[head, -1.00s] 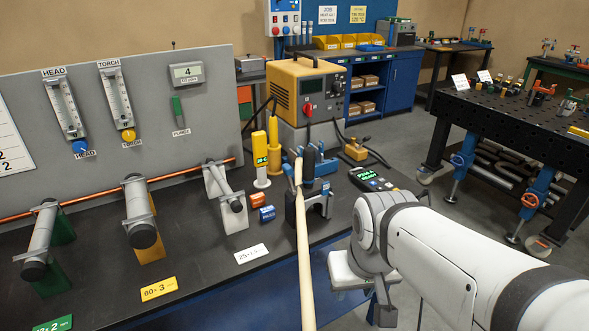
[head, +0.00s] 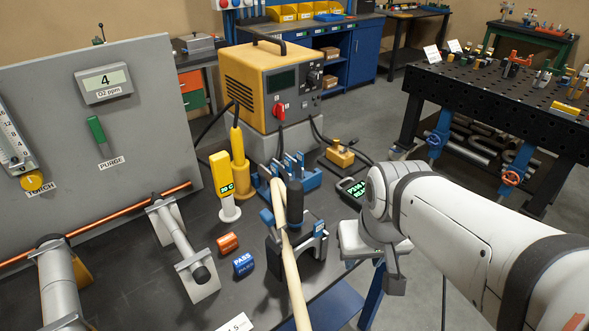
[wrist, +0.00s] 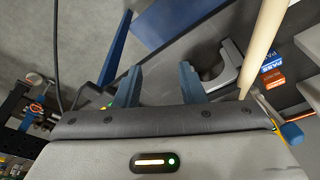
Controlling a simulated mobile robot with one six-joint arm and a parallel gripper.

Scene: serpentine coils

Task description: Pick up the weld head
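What looks like the weld head, a dark upright cylinder (head: 295,203), stands in a dark cradle (head: 312,258) with blue parts near the bench's right edge. A thick beige hose (head: 291,270) runs from it towards me. The same hose shows at the right of the wrist view (wrist: 262,45); the dark cylinder cannot be made out there. My gripper (wrist: 158,86) is open, with two blue-grey fingers apart and nothing between them. In the head view my white wrist is right of the cradle, apart from it in the picture; the fingertips cannot be made out there.
A yellow power source (head: 268,85) stands behind. A yellow meter (head: 223,180), a yellow torch-like tool (head: 238,155), an orange block (head: 228,243) and a blue PASS block (head: 243,264) are left of the cradle. A black handheld display (head: 352,190) lies behind.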

